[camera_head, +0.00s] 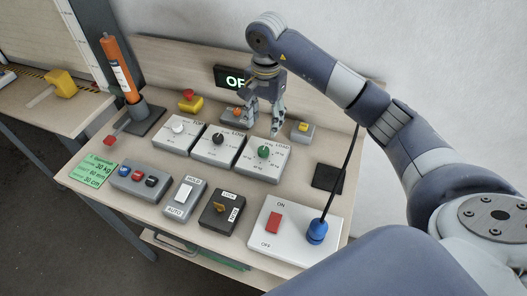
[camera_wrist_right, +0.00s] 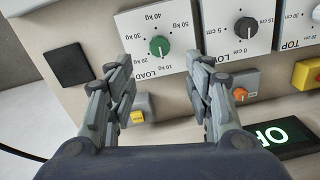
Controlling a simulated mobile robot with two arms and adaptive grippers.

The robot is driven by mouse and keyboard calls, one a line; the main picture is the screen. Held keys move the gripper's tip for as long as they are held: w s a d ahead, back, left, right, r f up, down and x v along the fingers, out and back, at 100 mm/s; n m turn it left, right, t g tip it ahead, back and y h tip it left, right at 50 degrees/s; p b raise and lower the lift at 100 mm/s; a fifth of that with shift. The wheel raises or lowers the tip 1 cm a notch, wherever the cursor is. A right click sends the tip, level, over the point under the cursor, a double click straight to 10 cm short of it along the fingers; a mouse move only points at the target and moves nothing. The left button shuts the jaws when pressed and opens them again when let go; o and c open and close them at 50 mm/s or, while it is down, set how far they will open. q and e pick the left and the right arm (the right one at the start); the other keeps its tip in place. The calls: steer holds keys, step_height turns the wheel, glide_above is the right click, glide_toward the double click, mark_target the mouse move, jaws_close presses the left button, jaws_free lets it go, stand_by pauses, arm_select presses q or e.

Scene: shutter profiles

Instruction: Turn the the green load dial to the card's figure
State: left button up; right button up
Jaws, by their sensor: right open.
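The green load dial (camera_head: 263,152) sits on a white-topped box lettered LOAD, the rightmost of three dial boxes. In the right wrist view the dial (camera_wrist_right: 159,46) shows upside down, ringed by kg figures from 10 to 50. A pale mark shows on the knob, but I cannot tell its exact figure. The green card (camera_head: 95,172) lies at the bench's left; its top figure reads 30 kg. My right gripper (camera_head: 263,122) is open and empty, behind and above the dial. In the wrist view its fingers (camera_wrist_right: 160,78) stand apart, the dial beyond their tips. My left gripper is not in view.
Black-knobbed LOW (camera_head: 217,138) and white-knobbed TOP (camera_head: 178,128) dials stand to the left. A small yellow-buttoned box (camera_head: 302,131) and an orange-knobbed box (camera_head: 232,112) flank the gripper. A lit display (camera_head: 232,78) stands behind. Switch boxes and a blue plug (camera_head: 317,231) fill the front.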

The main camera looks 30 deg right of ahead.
mark_target(264, 150)
step_height(264, 150, down, 10)
steer(key=p, duration=0.3)
steer(key=shift+r, duration=0.2)
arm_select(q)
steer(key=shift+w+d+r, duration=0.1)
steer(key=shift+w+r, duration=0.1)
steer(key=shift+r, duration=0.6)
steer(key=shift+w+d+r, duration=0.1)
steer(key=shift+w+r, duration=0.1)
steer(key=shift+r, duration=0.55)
arm_select(e)
steer(key=shift+f, duration=0.7)
steer(key=c, duration=1.1)
